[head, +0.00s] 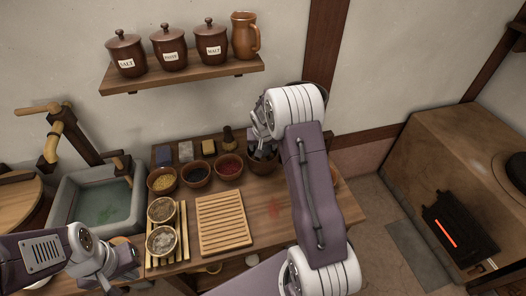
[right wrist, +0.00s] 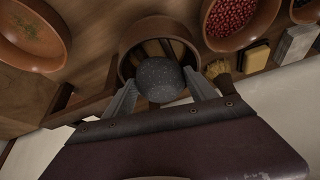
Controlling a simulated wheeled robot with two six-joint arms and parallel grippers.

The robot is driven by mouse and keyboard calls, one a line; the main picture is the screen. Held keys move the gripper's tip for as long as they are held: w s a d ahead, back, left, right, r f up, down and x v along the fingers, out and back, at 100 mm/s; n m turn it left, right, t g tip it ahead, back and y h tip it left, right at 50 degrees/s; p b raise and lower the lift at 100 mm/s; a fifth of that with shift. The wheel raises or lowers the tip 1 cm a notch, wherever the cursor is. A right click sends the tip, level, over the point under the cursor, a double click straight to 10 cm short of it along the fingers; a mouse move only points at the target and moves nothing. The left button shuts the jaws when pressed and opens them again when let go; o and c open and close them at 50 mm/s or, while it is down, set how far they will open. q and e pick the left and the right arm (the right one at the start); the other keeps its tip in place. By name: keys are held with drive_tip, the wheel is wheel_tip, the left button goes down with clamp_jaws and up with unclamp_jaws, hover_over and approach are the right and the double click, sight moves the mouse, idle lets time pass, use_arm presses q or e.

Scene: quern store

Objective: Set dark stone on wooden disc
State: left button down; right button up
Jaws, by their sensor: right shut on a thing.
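The dark stone (right wrist: 158,80), a speckled grey ball, is between the two fingers of my right gripper (right wrist: 160,92) in the right wrist view. The gripper is shut on it over the mouth of a brown round pot (right wrist: 126,66). Inside the pot, brown wood (right wrist: 152,47) shows behind the stone, probably the wooden disc; the stone hides much of it. I cannot tell whether stone and wood touch. In the head view my right gripper (head: 261,143) is over the pot (head: 262,165), and the stone is hidden. My left gripper (head: 127,255) is at the lower left, its jaws unclear.
Bowls of yellow (head: 162,181), dark (head: 196,173) and red (head: 229,167) contents stand left of the pot. A slatted board (head: 222,223) lies in front. Two bowls sit on a slatted rack (head: 152,262). A brush (head: 229,139) stands behind. A shelf (head: 190,74) hangs above.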

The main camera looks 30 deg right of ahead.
wheel_tip(320, 180, down, 2)
drive_tip(key=shift+f, duration=0.1)
drive_tip(key=shift+w+f, duration=0.15)
drive_tip(key=shift+f, duration=0.15)
drive_tip(key=o, duration=1.5)
drive_tip(key=shift+f, duration=0.15)
